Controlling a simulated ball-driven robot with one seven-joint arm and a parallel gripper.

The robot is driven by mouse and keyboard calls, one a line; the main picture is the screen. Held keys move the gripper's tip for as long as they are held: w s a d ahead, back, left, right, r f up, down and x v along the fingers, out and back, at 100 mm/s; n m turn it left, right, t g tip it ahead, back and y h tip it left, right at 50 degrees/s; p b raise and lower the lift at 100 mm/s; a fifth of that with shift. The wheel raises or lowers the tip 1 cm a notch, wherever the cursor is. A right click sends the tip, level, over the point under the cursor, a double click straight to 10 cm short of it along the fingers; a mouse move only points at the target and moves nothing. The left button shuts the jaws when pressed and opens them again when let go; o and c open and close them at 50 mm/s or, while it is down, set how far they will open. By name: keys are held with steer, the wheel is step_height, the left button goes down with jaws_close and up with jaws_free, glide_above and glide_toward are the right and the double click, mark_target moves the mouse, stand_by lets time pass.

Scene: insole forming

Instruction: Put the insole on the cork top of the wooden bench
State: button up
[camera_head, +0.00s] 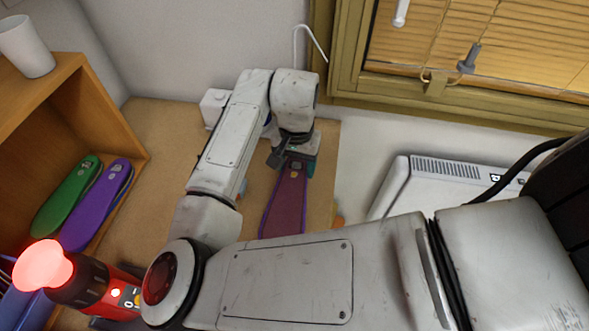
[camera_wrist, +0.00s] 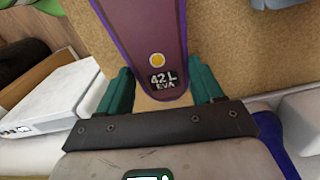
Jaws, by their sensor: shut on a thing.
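The insole (camera_head: 285,205) is dark purple-maroon with a purple edge. In the wrist view the insole (camera_wrist: 148,25) shows a yellow dot and the label "42 L EVA" at its near end. My gripper (camera_head: 290,163) is shut on that end, with one teal finger along each side in the wrist view (camera_wrist: 161,88). The tan cork top (camera_head: 160,125) of the bench lies behind and under the insole in both views. I cannot tell whether the insole touches the cork. My arm hides part of the bench.
A wooden shelf (camera_head: 115,108) at left holds green (camera_head: 67,197) and purple (camera_head: 97,205) insoles, with a white cup (camera_head: 26,45) on top. A red tool (camera_head: 88,288) with a glowing end is at lower left. A white heater (camera_head: 440,182) stands right, below the window.

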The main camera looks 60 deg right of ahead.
mark_target(295, 168)
steer(key=shift+w+f, duration=0.2)
steer(key=shift+f, duration=0.05)
steer(key=shift+d+f, duration=0.1)
steer(key=shift+f, duration=1.5)
steer(key=shift+f, duration=0.1)
steer(key=o, duration=1)
steer(key=shift+o, duration=0.2)
step_height(295, 168, up, 12)
steer(key=shift+b, duration=0.35)
